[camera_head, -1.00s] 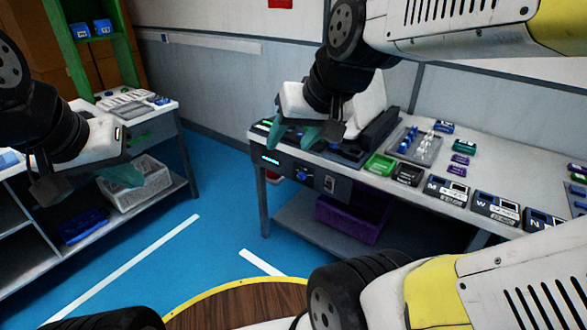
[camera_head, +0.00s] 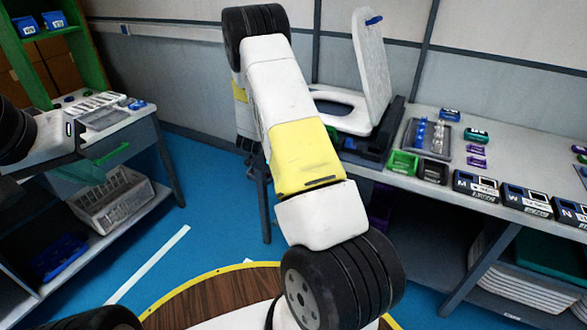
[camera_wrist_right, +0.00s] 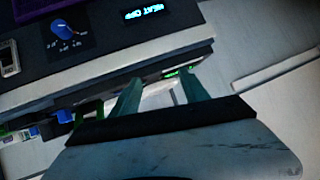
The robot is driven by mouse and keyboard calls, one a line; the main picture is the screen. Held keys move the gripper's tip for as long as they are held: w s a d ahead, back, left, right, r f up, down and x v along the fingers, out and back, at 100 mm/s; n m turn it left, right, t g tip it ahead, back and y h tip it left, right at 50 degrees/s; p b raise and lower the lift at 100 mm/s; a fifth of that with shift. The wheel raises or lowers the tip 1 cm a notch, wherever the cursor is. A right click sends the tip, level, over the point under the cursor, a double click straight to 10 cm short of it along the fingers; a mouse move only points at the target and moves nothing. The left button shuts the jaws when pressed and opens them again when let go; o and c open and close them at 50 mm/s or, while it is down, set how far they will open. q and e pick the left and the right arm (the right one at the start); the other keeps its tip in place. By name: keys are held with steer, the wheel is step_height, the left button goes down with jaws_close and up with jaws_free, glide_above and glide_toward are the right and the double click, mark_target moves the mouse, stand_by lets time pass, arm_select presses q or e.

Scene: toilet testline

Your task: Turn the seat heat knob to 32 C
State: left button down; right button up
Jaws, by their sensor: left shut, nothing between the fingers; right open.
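The blue seat heat knob (camera_wrist_right: 65,28) is on a dark panel at the upper left of the right wrist view. Pale marks ring it, too small to read. A lit display (camera_wrist_right: 147,12) beside it reads "HEAT OFF". My right gripper (camera_wrist_right: 160,92) is open and empty, its two teal fingers apart from the knob. In the head view my right arm covers the knob and that gripper. A white toilet seat with raised lid (camera_head: 372,70) stands on the bench.
The bench (camera_head: 520,150) holds a green bin (camera_head: 402,163), a tray of small parts (camera_head: 428,138) and several labelled boxes (camera_head: 475,185). A side table (camera_head: 120,118) with a grey basket (camera_head: 113,200) below stands at left. Blue floor between them is open.

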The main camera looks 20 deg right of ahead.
steer(key=s+d+f+h, duration=0.3)
steer(key=s+f, duration=0.1)
steer(key=f, duration=0.3)
steer(key=s+d+f+n+t+h, duration=0.1)
steer(key=s+d+f+h, duration=0.15)
steer(key=f, duration=0.45)
steer(key=s+d+f+h, duration=0.3)
steer(key=s+d+f, duration=0.1)
steer(key=f, duration=0.2)
steer(key=x, duration=0.6)
steer(key=shift+f, duration=0.25)
steer(key=shift+w, duration=0.1)
jaws_close()
